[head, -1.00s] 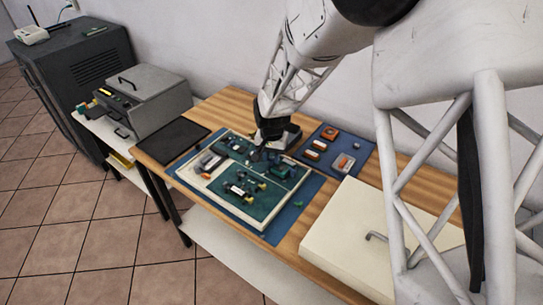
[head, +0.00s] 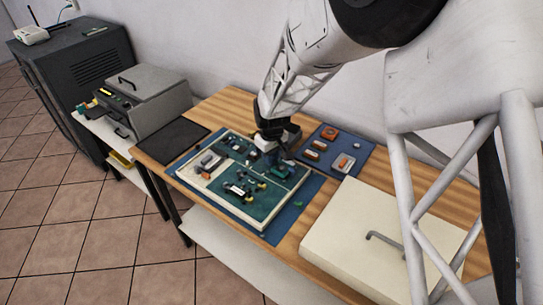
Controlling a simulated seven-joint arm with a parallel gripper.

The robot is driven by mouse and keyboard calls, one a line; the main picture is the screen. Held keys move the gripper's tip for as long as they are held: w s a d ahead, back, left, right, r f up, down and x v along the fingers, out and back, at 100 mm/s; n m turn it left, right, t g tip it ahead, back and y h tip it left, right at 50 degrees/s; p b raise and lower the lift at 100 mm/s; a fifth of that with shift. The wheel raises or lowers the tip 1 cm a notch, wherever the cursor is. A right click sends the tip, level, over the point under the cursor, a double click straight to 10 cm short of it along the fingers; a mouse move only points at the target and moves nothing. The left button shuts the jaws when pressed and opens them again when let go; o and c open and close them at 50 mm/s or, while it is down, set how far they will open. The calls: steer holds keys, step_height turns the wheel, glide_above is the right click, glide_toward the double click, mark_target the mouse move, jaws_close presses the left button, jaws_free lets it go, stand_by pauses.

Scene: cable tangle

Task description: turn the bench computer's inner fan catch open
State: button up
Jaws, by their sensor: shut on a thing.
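The bench computer (head: 236,212) is an open green board on a pale tray, lying on a blue mat on the wooden bench. Several small blocks and connectors stand on it. My gripper (head: 271,158) points down over the board's back right part, close to a dark green block (head: 283,172). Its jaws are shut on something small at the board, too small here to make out. The inner fan catch cannot be told apart from the other parts at this size, and the gripper hides part of that area.
A blue mat (head: 361,150) with orange and white parts lies to the right. A large cream lidded box (head: 330,235) with a handle takes the bench's front right. A black pad (head: 170,140) lies at the left. A grey instrument (head: 150,95) stands beyond it.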

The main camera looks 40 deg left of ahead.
steer(key=shift+n, duration=1.4)
steer(key=o, duration=0.9)
steer(key=shift+r, duration=0.15)
steer(key=shift+r, duration=3.75)
